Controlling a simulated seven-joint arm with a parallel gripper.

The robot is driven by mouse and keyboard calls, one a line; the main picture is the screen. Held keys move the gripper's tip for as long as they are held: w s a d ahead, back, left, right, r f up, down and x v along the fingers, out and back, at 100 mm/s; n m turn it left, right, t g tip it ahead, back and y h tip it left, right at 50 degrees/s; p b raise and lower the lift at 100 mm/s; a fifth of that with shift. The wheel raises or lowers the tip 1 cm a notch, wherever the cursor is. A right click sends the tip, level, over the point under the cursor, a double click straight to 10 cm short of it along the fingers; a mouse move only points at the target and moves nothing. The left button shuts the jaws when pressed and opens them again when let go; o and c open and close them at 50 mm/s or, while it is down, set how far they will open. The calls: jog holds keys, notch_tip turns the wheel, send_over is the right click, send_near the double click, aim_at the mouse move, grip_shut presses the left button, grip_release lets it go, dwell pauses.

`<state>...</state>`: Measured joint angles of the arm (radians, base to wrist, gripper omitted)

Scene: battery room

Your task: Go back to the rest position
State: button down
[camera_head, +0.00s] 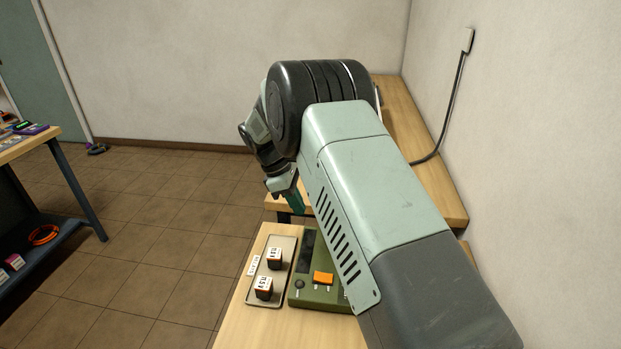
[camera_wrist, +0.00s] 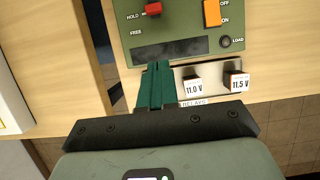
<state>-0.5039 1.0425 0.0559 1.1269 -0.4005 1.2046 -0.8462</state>
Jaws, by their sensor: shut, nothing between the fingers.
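My gripper (camera_head: 293,196) hangs at the end of my raised arm, near the far edge of the bench. In the wrist view its green fingers (camera_wrist: 156,86) are closed together with nothing between them. They point toward the lower edge of a green tester panel. The panel (camera_head: 303,290) lies on the bench, partly hidden by my arm. It also shows in the wrist view (camera_wrist: 190,18), with a red lever (camera_wrist: 153,9) by HOLD and an orange switch (camera_wrist: 212,13) by ON.
A relay tray (camera_head: 285,243) beside the panel holds two small blocks, marked 11.0 V (camera_wrist: 194,87) and 11.5 V (camera_wrist: 237,83) in the wrist view. A wooden bench (camera_head: 247,325) carries them. Walls stand behind and right. Open tiled floor (camera_head: 150,245) lies left, before another table (camera_head: 38,138).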

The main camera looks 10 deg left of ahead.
jog(key=s+d+r+m+t+y, duration=0.1)
jog(key=s+d+r+m, duration=0.25)
jog(key=r, duration=0.45)
jog(key=s+d+r+m+y, duration=0.1)
jog(key=s+d+r+m, duration=0.1)
jog(key=d+r, duration=0.45)
jog(key=s+d+r+m+t+y, duration=0.1)
jog(key=s+d+r+m, duration=0.15)
jog(key=r, duration=0.75)
jog(key=s+d+r+m+t, duration=0.1)
jog(key=s+d+r+m, duration=0.2)
jog(key=s, duration=0.4)
jog(key=s+d+r+m+t, duration=0.1)
jog(key=s+d+r+m, duration=0.15)
jog(key=s+d, duration=0.35)
jog(key=s+d+f+m+t+y, duration=0.1)
jog(key=s+m, duration=0.3)
jog(key=s, duration=0.8)
jog(key=shift+s+d+f+t, duration=0.3)
jog(key=shift+d+f, duration=0.1)
jog(key=shift+d, duration=0.15)
